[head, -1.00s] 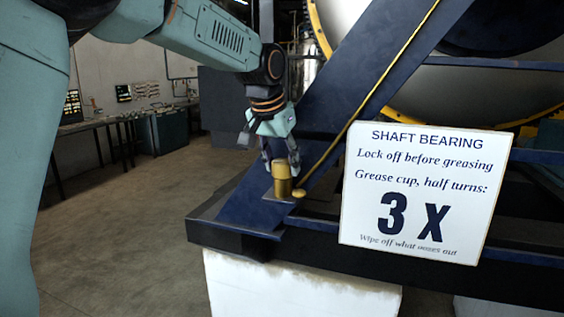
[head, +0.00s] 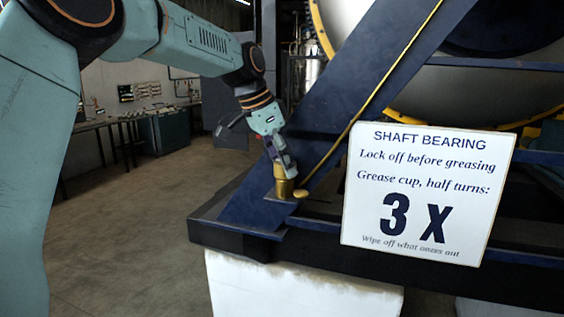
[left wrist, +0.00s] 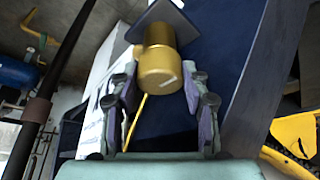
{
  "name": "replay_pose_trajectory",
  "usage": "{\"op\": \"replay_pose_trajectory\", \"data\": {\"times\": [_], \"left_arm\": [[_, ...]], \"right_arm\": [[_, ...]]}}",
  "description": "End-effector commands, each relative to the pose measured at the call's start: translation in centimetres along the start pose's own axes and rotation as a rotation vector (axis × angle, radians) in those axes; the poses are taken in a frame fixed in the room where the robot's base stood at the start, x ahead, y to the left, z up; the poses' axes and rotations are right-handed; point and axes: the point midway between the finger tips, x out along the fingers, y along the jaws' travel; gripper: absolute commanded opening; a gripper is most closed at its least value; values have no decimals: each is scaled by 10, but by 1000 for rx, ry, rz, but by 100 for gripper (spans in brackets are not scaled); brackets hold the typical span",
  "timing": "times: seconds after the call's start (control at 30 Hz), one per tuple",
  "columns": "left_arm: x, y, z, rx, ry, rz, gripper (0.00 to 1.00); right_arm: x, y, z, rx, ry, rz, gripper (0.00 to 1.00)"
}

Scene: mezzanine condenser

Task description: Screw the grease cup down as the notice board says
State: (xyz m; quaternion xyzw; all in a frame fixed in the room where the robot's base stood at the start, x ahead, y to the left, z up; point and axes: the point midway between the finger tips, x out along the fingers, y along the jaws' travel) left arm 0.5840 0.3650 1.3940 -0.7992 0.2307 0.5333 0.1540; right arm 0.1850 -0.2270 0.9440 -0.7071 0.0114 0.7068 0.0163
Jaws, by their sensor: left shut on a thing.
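The brass grease cup (head: 284,187) stands upright on a small plate at the foot of a blue slanted beam. My left gripper (head: 284,171) comes down on it from above and is shut on its cap. In the left wrist view the grease cup (left wrist: 160,66) sits between the two fingertips (left wrist: 158,82), with a pale mark on its cap end. The notice board (head: 428,195) reads "SHAFT BEARING, Lock off before greasing, Grease cup, half turns: 3 X, Wipe off what oozes out". My right gripper is not in view.
A thin yellow line (head: 370,92) runs along the blue beam (head: 325,105) to a small brass-coloured blob (head: 300,193) beside the cup. The frame rests on a white plinth (head: 300,285). Open floor (head: 140,220) lies to the left, with benches behind.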

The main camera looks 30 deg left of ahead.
Motion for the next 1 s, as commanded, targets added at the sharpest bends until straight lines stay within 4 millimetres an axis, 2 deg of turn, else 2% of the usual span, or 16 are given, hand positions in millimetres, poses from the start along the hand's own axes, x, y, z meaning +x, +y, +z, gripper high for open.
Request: {"op": "replay_pose_trajectory", "data": {"times": [0.5, 0.53, 0.8, 1.0], "left_arm": [[0, 0, 0, 18, 0, 6, 14], [0, 0, 0, 18, 0, 6, 48], [0, 0, 0, 17, -1, 6, 69], [0, 0, 0, 17, 0, 6, 69]], "right_arm": [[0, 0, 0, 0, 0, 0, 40], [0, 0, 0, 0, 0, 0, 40], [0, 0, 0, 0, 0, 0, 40], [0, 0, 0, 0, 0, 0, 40]]}}
